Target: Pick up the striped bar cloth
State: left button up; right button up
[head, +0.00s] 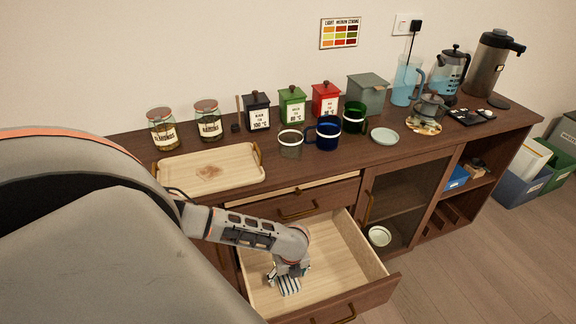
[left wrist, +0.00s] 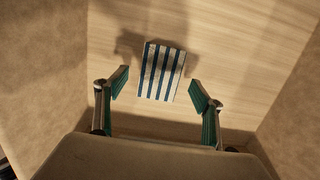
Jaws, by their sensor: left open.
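The striped bar cloth (left wrist: 161,72) is blue and white and lies flat on the drawer floor in the left wrist view. In the head view part of the cloth (head: 287,284) shows below my left gripper (head: 284,275), which reaches down into the open drawer (head: 335,250). In the left wrist view the fingers of my left gripper (left wrist: 159,91) are spread apart, one on each side of the near part of the cloth, with nothing between them that I can see held. How far the fingertips are above the drawer floor is hard to tell. My right gripper is not in view.
Above on the counter are a wooden tray (head: 205,172), a dark blue mug (head: 326,133), a green mug (head: 355,117) and several jars and tins. The drawer floor around the cloth looks clear.

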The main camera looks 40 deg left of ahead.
aim_at(288, 280)
pick_arm(q)
notch_tip(288, 280, down, 2)
jog(key=shift+w+a+f, duration=0.1)
jog(key=shift+a+f, duration=0.05)
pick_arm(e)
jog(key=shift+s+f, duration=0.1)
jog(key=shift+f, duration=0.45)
pick_arm(q)
jog(key=c, duration=1.3)
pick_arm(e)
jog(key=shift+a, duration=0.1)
pick_arm(q)
jog(key=shift+r, duration=0.2)
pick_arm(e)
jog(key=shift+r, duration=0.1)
pick_arm(q)
jog(key=shift+r, duration=0.6)
notch_tip(288, 280, up, 18)
jog(key=p, duration=0.5)
jog(key=shift+r, duration=0.25)
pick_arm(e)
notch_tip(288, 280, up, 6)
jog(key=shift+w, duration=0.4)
